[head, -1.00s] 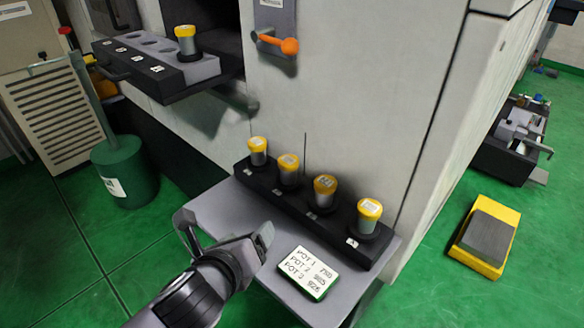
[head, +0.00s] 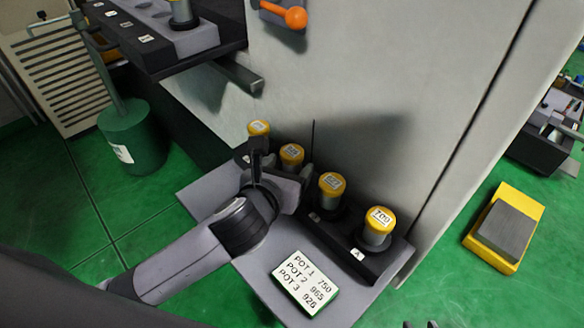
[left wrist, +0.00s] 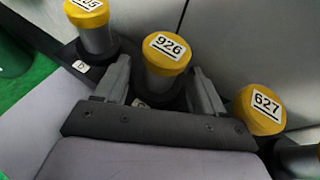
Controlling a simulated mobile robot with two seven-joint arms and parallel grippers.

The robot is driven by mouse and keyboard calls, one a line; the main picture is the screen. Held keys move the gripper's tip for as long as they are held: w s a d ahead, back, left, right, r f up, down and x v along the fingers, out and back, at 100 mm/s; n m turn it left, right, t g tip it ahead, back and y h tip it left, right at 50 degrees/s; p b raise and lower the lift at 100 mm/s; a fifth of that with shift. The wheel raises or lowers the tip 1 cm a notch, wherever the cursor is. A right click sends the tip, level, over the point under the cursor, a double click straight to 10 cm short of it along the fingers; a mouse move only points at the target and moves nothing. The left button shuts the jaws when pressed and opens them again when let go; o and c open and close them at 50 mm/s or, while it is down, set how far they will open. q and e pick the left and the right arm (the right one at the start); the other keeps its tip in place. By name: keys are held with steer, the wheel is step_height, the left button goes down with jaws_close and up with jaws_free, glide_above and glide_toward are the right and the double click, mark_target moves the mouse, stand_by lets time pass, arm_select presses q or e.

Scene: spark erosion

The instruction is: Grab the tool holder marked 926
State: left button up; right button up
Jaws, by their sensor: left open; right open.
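The tool holder marked 926 (left wrist: 167,52), with a yellow cap and grey body, stands upright in the black rack. In the head view it is the second holder from the left (head: 291,155); its lower body is hidden behind my gripper. My left gripper (head: 281,170) is open, with one finger on each side of the 926 holder. In the left wrist view its fingers (left wrist: 158,88) flank the grey body, with a gap visible on the left; contact on the right is unclear. Dark tips of my right gripper (head: 420,325) show at the bottom edge.
Neighbouring holders stand close: one ending in 05 (left wrist: 88,14) on the left, 627 (left wrist: 261,109) and 700 (head: 379,222) on the right. The rack (head: 393,256) backs onto the machine wall. A pot list card (head: 305,282) lies on the grey shelf (head: 250,268).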

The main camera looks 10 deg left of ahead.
arm_select(q)
steer(key=shift+x, duration=1.35)
jaws_close()
steer(key=shift+r, duration=0.1)
